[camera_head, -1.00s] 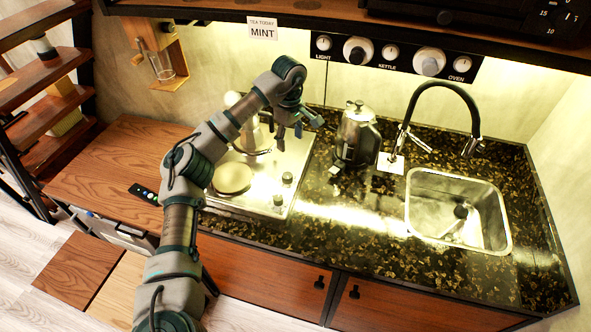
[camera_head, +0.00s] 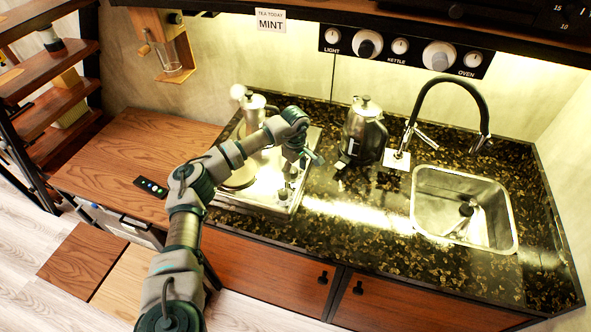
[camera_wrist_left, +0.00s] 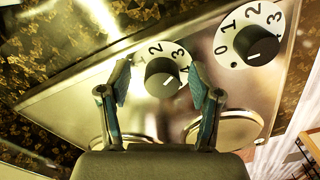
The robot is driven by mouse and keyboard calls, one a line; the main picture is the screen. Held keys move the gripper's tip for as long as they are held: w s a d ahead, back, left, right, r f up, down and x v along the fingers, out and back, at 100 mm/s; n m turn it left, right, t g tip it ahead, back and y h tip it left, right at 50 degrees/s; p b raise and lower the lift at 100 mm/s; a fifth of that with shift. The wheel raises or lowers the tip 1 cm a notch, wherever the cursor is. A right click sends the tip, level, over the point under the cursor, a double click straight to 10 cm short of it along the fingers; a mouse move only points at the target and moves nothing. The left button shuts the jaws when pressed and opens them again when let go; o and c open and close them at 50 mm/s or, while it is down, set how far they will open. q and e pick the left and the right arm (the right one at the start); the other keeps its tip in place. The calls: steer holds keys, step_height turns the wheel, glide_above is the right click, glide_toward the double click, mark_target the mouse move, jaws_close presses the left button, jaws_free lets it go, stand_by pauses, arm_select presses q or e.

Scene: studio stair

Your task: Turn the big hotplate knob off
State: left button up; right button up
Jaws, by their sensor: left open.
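The steel hotplate (camera_head: 262,203) is on the counter, with two dark knobs at its right side. In the left wrist view, one knob (camera_wrist_left: 160,78) stands on a white numbered dial between my fingers, its white mark towards the lower right. The other knob (camera_wrist_left: 257,46) is at the upper right, its dial showing 0 to 4. I cannot tell which knob is the big one. My left gripper (camera_head: 307,158) is over the knob side in the head view. In the wrist view my left gripper (camera_wrist_left: 158,72) is open and empty, with fingers either side of the nearer knob; contact is unclear.
A small remote (camera_head: 151,187) lies on the wooden top at left. Counter between hotplate and sink is mostly clear.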

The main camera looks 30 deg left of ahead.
arm_select(q)
steer(key=shift+a, duration=0.35)
steer(key=shift+a+f, duration=0.2)
steer(key=shift+a, duration=0.1)
steer(key=c, duration=1.1)
steer(key=shift+d, duration=0.2)
steer(key=shift+c, duration=0.2)
arm_select(e)
steer(key=shift+a+r, duration=0.15)
steer(key=shift+a, duration=0.65)
arm_select(q)
steer(key=shift+d+r, duration=0.1)
